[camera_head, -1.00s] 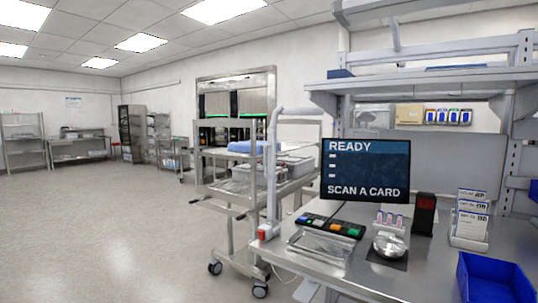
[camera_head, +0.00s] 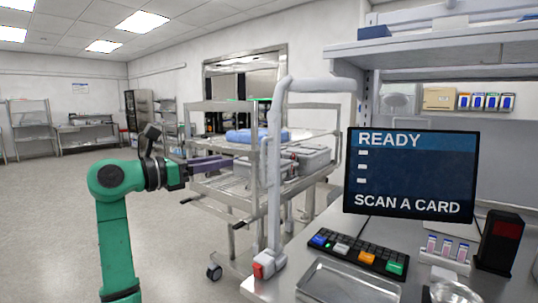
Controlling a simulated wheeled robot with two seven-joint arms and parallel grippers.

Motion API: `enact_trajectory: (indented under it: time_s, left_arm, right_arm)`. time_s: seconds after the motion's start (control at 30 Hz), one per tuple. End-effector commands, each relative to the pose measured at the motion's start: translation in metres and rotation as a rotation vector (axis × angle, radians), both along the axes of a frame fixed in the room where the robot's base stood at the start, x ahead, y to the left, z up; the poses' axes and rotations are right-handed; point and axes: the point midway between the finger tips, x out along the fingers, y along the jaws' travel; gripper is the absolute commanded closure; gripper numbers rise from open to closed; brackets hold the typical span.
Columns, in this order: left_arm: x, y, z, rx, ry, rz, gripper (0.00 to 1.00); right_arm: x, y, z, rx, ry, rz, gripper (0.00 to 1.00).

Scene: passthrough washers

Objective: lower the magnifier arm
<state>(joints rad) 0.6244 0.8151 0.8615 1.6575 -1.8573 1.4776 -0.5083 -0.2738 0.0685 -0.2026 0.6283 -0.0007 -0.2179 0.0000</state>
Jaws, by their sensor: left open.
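A pale grey jointed arm (camera_head: 272,170), which looks like the magnifier arm, stands upright at the left edge of the workbench. Its upper section (camera_head: 318,86) bends over level to the right, and its end lies near the shelf and monitor. I cannot make out a lens on it. Its foot is clamped at the bench edge beside a red-and-white block (camera_head: 264,266). My left gripper (camera_head: 226,163) is open and empty, left of the post and apart from it in the picture, pointing right. My right gripper is not in view.
The workbench holds a monitor (camera_head: 411,172), a colored keypad (camera_head: 358,254), a clear tray (camera_head: 345,285), a black scanner-like box (camera_head: 499,243) and a shiny dome (camera_head: 455,293). A wheeled steel cart (camera_head: 225,215) stands behind the post. The floor (camera_head: 50,220) at left is open.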

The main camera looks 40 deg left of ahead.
Motion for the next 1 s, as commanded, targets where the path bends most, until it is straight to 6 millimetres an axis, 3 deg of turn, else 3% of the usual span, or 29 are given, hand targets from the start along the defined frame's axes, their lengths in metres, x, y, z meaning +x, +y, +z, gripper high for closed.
enact_trajectory:
  time_s: [0.17, 0.3, 0.43, 0.6, 0.93, 0.97, 1.0]
  left_arm:
    - [0.029, -0.006, 0.005, -0.007, 0.002, -0.007, 0.54]
    - [0.068, -0.013, 0.006, -0.012, 0.001, -0.009, 0.54]
    - [0.102, -0.019, 0.005, -0.013, 0.002, -0.010, 0.54]
    - [0.134, -0.024, 0.001, -0.011, 0.002, -0.007, 0.54]
    - [0.143, -0.026, -0.003, -0.006, 0.004, -0.006, 0.54]
    - [0.143, -0.026, -0.003, -0.006, 0.004, -0.006, 0.62]
    - [0.142, -0.026, -0.003, -0.007, 0.004, -0.006, 0.77]
  right_arm:
    - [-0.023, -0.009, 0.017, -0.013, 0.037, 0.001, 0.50]
    - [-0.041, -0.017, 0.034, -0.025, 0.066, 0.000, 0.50]
    - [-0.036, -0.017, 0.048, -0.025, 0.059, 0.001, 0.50]
    - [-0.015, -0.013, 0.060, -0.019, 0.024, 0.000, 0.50]
    - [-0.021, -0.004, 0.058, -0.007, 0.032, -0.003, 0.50]
    - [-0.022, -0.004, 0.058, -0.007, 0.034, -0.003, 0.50]
    - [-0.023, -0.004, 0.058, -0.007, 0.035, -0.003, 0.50]
